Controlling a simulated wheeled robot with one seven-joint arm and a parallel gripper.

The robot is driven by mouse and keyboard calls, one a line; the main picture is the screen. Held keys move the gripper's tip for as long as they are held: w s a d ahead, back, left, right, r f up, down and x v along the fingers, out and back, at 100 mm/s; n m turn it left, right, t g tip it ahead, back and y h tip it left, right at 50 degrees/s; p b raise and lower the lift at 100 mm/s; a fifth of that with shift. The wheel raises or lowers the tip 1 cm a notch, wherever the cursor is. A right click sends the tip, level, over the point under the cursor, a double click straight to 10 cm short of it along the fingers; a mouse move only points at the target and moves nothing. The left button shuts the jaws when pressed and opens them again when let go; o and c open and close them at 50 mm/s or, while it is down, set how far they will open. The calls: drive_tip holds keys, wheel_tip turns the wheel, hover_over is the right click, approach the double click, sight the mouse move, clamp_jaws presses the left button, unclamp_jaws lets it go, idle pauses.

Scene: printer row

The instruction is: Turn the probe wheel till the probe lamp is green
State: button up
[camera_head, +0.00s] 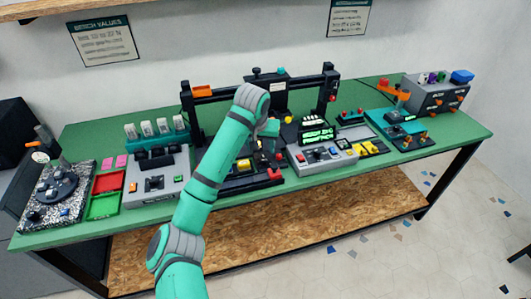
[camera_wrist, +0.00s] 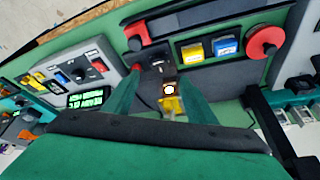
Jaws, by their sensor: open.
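In the wrist view my gripper (camera_wrist: 160,80) points down with its two green fingers apart. Between and behind the fingertips is a small brown and yellow part (camera_wrist: 170,103) with a bright, whitish round spot. I cannot tell whether it touches a finger. A red wheel-like knob (camera_wrist: 265,42) lies to the right, apart from the fingers. No part is clearly labelled as the probe wheel or probe lamp, and I see no lamp there that is clearly green. In the head view my gripper (camera_head: 269,132) is over the black gantry printer (camera_head: 196,97), its fingers hard to make out.
Yellow (camera_wrist: 192,53) and blue (camera_wrist: 225,45) buttons and a red knob (camera_wrist: 136,35) sit close by. A grey panel (camera_head: 320,160) with a lit green display (camera_head: 317,135) stands right of the printer. The gantry frame surrounds the gripper's area. The green bench (camera_head: 75,140) is crowded.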

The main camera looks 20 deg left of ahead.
sight(263, 159)
drive_tip(key=x, duration=1)
drive_tip(key=shift+w+f, duration=0.15)
drive_tip(key=shift+w, duration=0.05)
drive_tip(key=shift+c, duration=0.6)
drive_tip(key=c, duration=0.9)
